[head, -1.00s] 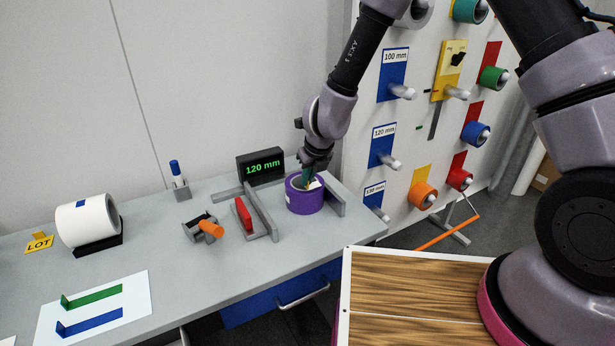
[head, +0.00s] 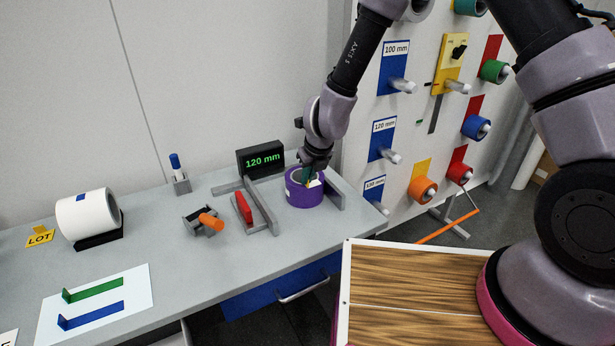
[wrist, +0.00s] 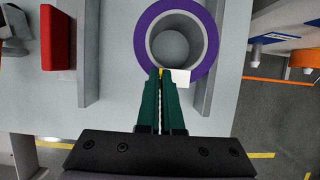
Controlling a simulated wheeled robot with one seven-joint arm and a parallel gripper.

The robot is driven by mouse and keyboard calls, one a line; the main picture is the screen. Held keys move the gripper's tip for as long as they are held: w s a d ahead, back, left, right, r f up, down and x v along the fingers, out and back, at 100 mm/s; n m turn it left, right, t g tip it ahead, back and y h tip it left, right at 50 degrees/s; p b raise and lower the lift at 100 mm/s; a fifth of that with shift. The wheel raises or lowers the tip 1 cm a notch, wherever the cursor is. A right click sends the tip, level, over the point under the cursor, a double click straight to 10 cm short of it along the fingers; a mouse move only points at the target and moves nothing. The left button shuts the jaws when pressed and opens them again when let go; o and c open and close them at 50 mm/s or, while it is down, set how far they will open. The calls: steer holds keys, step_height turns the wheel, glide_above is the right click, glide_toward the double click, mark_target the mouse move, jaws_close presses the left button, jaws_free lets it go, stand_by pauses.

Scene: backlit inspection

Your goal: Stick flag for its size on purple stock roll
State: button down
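The purple stock roll (head: 305,198) lies flat, hole up, on the bench's measuring fixture. In the wrist view the purple roll (wrist: 147,35) shows as a ring around a pale core. My gripper (head: 308,180) is at its top rim, and the gripper's green fingers (wrist: 161,75) are nearly together. A thin yellow piece (wrist: 160,72), apparently a flag, shows between the fingertips. A small white patch (wrist: 181,77) lies over the rim beside them; I cannot tell if it belongs to the flag. A green flag (head: 95,293) and a blue flag (head: 92,315) lie on a white sheet (head: 138,290).
A display reading 120 mm (head: 262,160) stands behind the roll. A red block (head: 243,208), an orange-handled tool (head: 211,222), a marker in a holder (head: 177,172) and a white roll (head: 88,217) are to the left. A peg panel (head: 408,140) with rolls stands right.

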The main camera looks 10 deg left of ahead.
steer(key=c, duration=1)
jaws_free()
steer(key=v, duration=1)
steer(key=shift+r, duration=0.35)
steer(key=shift+s, duration=0.1)
